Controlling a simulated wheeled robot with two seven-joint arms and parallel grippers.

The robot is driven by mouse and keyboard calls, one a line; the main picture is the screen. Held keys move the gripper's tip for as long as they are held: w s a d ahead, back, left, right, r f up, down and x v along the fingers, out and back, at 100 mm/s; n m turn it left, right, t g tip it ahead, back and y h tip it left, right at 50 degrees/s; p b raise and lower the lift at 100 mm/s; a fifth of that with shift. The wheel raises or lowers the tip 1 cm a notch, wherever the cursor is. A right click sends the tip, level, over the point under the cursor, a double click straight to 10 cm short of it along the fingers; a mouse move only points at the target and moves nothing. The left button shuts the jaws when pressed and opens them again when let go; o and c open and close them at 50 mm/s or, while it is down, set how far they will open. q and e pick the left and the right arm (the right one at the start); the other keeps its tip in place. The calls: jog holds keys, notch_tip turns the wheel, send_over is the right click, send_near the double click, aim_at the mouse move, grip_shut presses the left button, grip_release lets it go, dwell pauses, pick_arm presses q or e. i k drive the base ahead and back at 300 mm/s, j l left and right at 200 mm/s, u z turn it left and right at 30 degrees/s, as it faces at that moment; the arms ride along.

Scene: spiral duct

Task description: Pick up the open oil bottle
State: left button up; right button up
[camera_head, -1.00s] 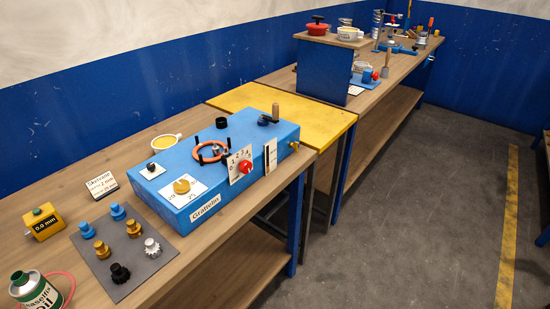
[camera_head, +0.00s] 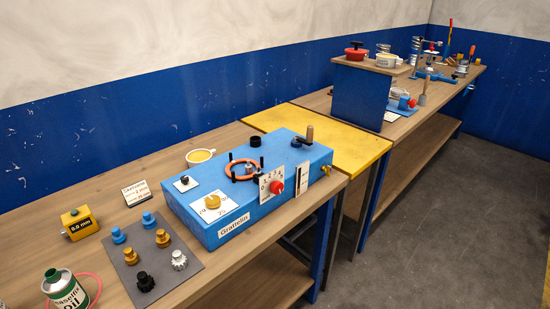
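The oil bottle (camera_head: 65,291) is a green and white can with a label reading "Oil" and a green top with a dark opening. It stands upright on the wooden workbench (camera_head: 215,285) at the lower left, partly cut off by the bottom edge of the view. A pink-red ring or hose (camera_head: 96,284) shows behind and beside it. Neither of my grippers is in view.
A grey mat (camera_head: 160,264) with several knobs and gears lies right of the bottle. A yellow gauge block (camera_head: 80,223) stands behind it. A blue machine box (camera_head: 240,215) occupies the bench further right. The floor (camera_head: 420,240) beside the bench is clear.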

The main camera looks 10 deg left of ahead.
aim_at(61, 286)
jog(key=j+u, duration=0.15)
jog(key=u, duration=1.55)
jog(key=k+l, duration=0.2)
jog(key=l, duration=0.2)
jog(key=k+l, duration=0.2)
jog(key=l, duration=0.2)
